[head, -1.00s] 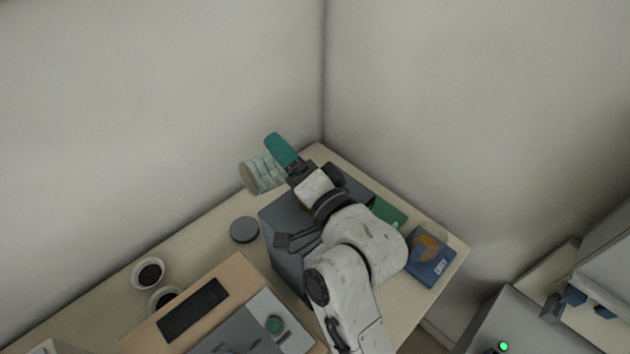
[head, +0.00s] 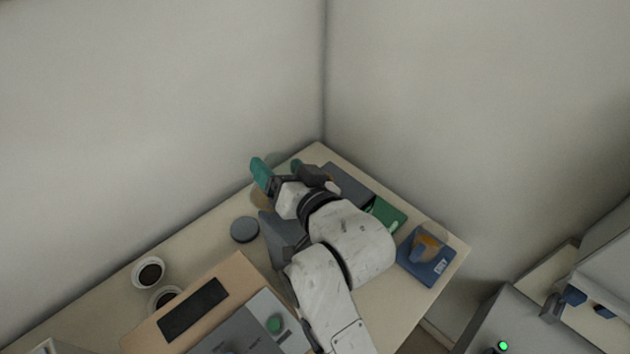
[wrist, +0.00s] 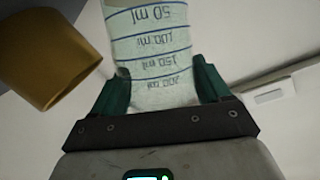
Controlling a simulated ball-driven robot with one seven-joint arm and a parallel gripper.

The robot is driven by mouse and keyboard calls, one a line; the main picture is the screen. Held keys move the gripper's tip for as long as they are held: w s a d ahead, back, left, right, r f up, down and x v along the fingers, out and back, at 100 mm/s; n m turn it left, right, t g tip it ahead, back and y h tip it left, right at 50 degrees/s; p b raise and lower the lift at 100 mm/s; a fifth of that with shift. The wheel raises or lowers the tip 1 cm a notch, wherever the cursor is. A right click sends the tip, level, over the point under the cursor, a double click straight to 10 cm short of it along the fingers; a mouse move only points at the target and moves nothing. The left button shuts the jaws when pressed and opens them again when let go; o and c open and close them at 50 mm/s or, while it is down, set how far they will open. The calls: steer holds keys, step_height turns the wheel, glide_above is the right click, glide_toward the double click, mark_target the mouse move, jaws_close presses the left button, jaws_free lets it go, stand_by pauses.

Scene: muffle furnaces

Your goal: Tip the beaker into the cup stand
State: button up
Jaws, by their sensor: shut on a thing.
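My gripper (head: 278,167) is shut on the clear beaker (wrist: 152,50). In the wrist view, its teal fingers (wrist: 162,85) grip the beaker from both sides, and blue ml lines show on the glass. The beaker's far end is cut off by the frame. In the head view the beaker (head: 276,158) is faint and mostly hidden by the fingers. A brass-coloured cylinder (wrist: 52,62) is close left of the beaker in the wrist view. It shows partly behind my gripper in the head view (head: 262,199). I cannot tell whether it is the cup stand.
A dark round disc (head: 244,229) lies left of my arm. Two white cups with dark insides (head: 149,273) stand farther left. A tan-and-grey box (head: 238,277) stands in front. A green item (head: 389,213) and a blue packet (head: 427,257) lie right. Walls bound the corner.

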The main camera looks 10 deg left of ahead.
steer(key=shift+s+a+f+n+h, duration=0.1)
steer(key=shift+a+f+n+h, duration=0.2)
steer(key=shift+n, duration=0.5)
steer(key=shift+s+a+f+n+h, duration=0.15)
steer(key=shift+f+n+h, duration=0.25)
steer(key=shift+n, duration=0.4)
steer(key=shift+a, duration=0.1)
steer(key=shift+s+a+f+n+h, duration=0.1)
steer(key=shift+a+f+n+h, duration=0.15)
steer(key=shift+n, duration=0.25)
steer(key=shift+d+r, duration=0.1)
steer(key=shift+r, duration=2.45)
